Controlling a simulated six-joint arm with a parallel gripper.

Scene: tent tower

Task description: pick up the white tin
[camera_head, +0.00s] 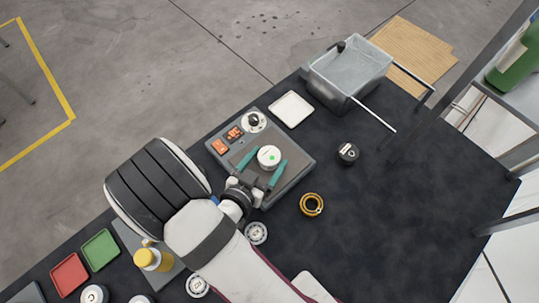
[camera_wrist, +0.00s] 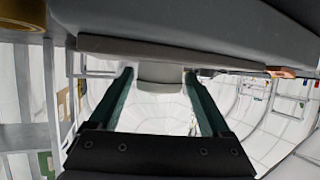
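The white tin (camera_head: 267,153), round with a green dot on top, is on the grey board (camera_head: 300,160) near the middle of the head view. My gripper (camera_head: 271,156) has its two teal fingers on either side of the tin, pointing to the upper right. The fingers look open, with a small gap beside the tin. In the wrist view the pale side of the tin (camera_wrist: 160,74) shows between the tips of my gripper (camera_wrist: 159,76). Contact with either finger cannot be made out.
Orange blocks (camera_head: 220,146) and a white round piece with a black knob (camera_head: 253,121) share the board. The dark table's right side is clear.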

